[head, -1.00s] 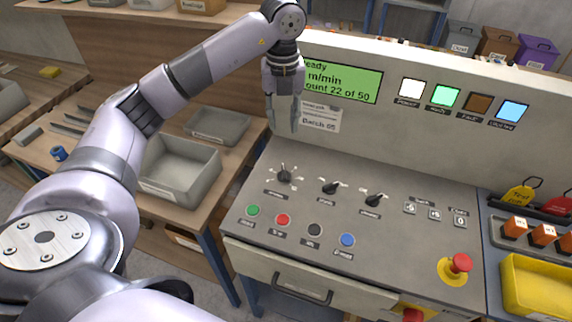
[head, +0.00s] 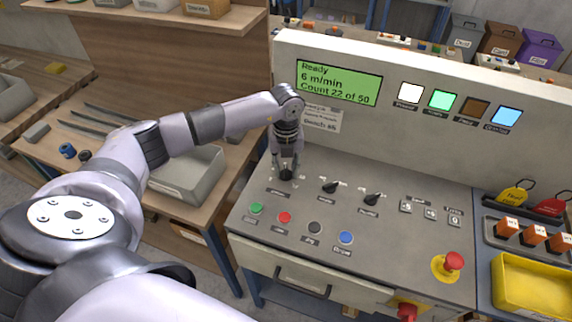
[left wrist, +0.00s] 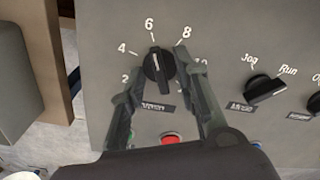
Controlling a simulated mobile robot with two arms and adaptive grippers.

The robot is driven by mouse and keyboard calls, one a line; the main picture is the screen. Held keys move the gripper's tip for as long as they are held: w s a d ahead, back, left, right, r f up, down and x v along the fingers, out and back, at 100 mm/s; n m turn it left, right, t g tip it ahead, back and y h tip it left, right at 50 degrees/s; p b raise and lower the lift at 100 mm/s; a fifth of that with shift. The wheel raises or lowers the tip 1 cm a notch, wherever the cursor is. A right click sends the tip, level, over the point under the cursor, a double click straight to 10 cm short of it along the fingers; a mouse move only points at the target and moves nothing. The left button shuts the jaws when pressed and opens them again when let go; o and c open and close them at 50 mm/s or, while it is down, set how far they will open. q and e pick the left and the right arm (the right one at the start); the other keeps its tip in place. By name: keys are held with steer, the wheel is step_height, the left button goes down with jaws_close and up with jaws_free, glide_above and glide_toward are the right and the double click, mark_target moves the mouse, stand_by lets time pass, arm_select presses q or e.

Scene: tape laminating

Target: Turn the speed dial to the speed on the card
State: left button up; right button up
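The speed dial (left wrist: 157,68) is a black knob with a scale of 2, 4, 6, 8 and a partly hidden 10; its white pointer line aims at about 6. In the head view the dial (head: 286,174) is partly covered by my left gripper (head: 286,168). In the left wrist view the left gripper (left wrist: 152,75) is open, with one finger on each side of the dial; I cannot tell whether they touch it. The display (head: 338,84) reads Ready, 6 m/min, Count 22 of 50. The card (head: 322,118) on the panel is partly hidden, its speed unreadable. My right gripper is out of view.
Two more black knobs (head: 330,187) (head: 372,199) sit right of the dial. Green, red, black and blue buttons (head: 285,217) line the panel below. A red emergency stop (head: 453,261) is at lower right. A grey bin (head: 190,180) stands on the wooden table at left.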

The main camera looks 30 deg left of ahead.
arm_select(q)
steer(key=shift+c, duration=0.5)
jaws_close()
